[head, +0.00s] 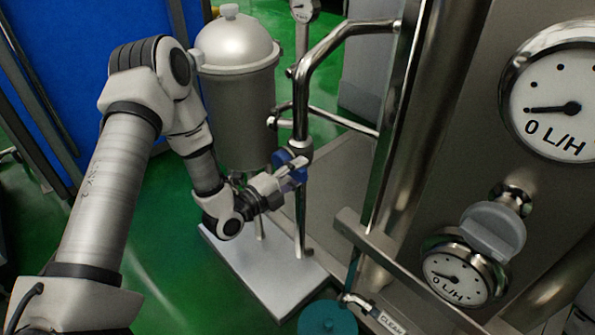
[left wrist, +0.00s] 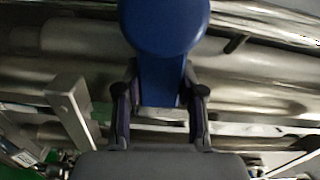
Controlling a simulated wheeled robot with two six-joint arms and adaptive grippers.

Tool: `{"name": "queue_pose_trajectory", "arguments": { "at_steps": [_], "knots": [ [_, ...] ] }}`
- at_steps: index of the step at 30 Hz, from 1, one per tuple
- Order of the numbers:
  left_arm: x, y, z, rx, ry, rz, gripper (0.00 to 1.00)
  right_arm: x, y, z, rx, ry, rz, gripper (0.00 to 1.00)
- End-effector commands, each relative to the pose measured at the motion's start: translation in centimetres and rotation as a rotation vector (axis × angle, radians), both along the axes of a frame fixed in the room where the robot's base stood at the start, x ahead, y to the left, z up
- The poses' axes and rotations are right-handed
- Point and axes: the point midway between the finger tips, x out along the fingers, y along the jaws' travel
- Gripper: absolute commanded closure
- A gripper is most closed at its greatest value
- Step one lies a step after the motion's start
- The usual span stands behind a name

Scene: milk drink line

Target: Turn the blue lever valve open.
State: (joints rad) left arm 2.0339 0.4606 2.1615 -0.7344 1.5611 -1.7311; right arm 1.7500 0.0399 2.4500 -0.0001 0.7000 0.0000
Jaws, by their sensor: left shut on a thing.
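The blue lever valve (head: 283,161) sits on a vertical steel pipe in the middle of the head view, partly hidden by my gripper. In the left wrist view its blue lever (left wrist: 165,80) hangs below a round blue top, at the centre. My left gripper (head: 285,180) reaches it from the left. Its two fingers (left wrist: 160,108) stand on either side of the lever, shut on it. My right gripper is not in view.
A steel tank (head: 235,90) stands behind my left arm. A steel panel with a large gauge (head: 560,100) and a smaller gauge (head: 460,275) fills the right. A steel pipe (head: 345,35) bends above the valve. Green floor lies open at lower left.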

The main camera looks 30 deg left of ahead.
Motion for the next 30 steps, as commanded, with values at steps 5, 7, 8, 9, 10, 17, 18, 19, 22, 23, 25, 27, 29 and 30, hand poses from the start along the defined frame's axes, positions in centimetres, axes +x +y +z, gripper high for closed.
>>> {"name": "queue_pose_trajectory", "arguments": {
  "at_steps": [5, 7, 8, 9, 10, 17, 18, 19, 22, 23, 25, 27, 29, 30],
  "knots": [
    [0.0, 0.1, 1.0, -0.116, 0.042, -0.001, 1.0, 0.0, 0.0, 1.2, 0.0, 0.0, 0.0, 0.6],
    [0.0, 0.2, 1.4, -0.173, 0.061, 0.0, 1.0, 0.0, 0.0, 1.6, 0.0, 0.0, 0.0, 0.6],
    [0.1, 0.2, 1.5, -0.197, 0.07, 0.0, 1.0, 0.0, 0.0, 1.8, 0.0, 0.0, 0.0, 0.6],
    [0.1, 0.3, 1.7, -0.232, 0.082, 0.0, 1.0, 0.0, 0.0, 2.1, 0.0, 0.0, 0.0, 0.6],
    [0.1, 0.4, 1.9, -0.259, 0.091, 0.0, 1.0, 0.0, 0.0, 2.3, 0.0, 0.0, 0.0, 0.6],
    [0.3, 0.9, 3.0, -0.465, 0.164, -0.001, 1.0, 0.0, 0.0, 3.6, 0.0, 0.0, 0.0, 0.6],
    [0.3, 1.0, 3.2, -0.501, 0.176, -0.001, 1.0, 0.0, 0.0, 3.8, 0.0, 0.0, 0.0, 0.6],
    [0.4, 1.1, 3.3, -0.528, 0.186, -0.001, 1.0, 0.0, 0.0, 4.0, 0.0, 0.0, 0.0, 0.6],
    [0.5, 1.5, 3.7, -0.619, 0.215, 0.0, 1.0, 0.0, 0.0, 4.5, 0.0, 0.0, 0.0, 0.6],
    [0.5, 1.6, 3.8, -0.645, 0.225, 0.0, 1.0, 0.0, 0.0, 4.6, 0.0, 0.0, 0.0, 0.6],
    [0.6, 1.9, 4.1, -0.707, 0.246, 0.0, 1.0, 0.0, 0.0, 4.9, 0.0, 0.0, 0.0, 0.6],
    [0.7, 2.1, 4.3, -0.769, 0.269, -0.001, 1.0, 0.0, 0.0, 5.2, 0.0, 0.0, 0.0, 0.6],
    [0.8, 2.4, 4.4, -0.824, 0.288, 0.0, 1.0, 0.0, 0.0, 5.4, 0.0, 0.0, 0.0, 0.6],
    [0.9, 2.6, 4.6, -0.859, 0.299, 0.0, 1.0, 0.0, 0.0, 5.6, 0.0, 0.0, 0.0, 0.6]
  ]
}}
